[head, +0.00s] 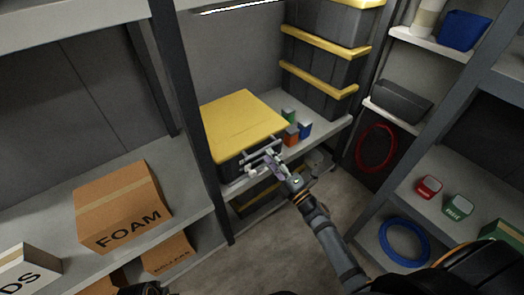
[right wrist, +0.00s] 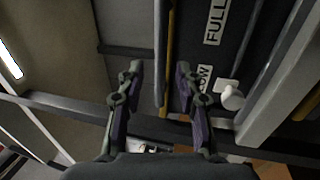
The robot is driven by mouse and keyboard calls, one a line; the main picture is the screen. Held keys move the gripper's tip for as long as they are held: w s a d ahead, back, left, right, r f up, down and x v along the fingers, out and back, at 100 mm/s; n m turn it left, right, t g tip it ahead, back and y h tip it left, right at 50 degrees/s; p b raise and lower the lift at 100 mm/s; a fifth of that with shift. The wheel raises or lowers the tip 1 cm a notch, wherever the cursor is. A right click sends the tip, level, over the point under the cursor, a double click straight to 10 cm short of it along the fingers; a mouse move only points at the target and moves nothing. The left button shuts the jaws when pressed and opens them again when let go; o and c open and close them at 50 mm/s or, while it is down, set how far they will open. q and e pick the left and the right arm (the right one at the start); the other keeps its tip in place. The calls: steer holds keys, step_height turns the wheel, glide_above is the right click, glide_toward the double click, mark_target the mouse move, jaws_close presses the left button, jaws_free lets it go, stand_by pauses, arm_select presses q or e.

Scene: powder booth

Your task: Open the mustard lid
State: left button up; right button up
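The mustard lid (head: 242,122) lies flat and closed on a dark box on the shelf in the head view. A thin grey handle bar (right wrist: 159,55) runs along the lid's yellow edge (right wrist: 169,45) in the right wrist view. My right gripper (head: 264,159) is at the lid's front edge, its fingers apart. In the right wrist view the open fingers (right wrist: 159,88) stand on either side of the bar's line; I cannot tell whether they touch it. A dark part at the bottom edge of the head view may be my left gripper; its fingers do not show clearly.
Small green, orange and blue blocks (head: 297,131) stand right of the box. Dark bins with yellow lids (head: 322,60) are stacked behind. A grey upright (head: 188,90) stands close left of the box. A FOAM carton (head: 122,207) is on the left shelf.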

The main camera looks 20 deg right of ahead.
mark_target(263, 150)
steer(key=x, duration=0.4)
steer(key=shift+w+a, duration=0.1)
steer(key=shift+w, duration=0.2)
jaws_close()
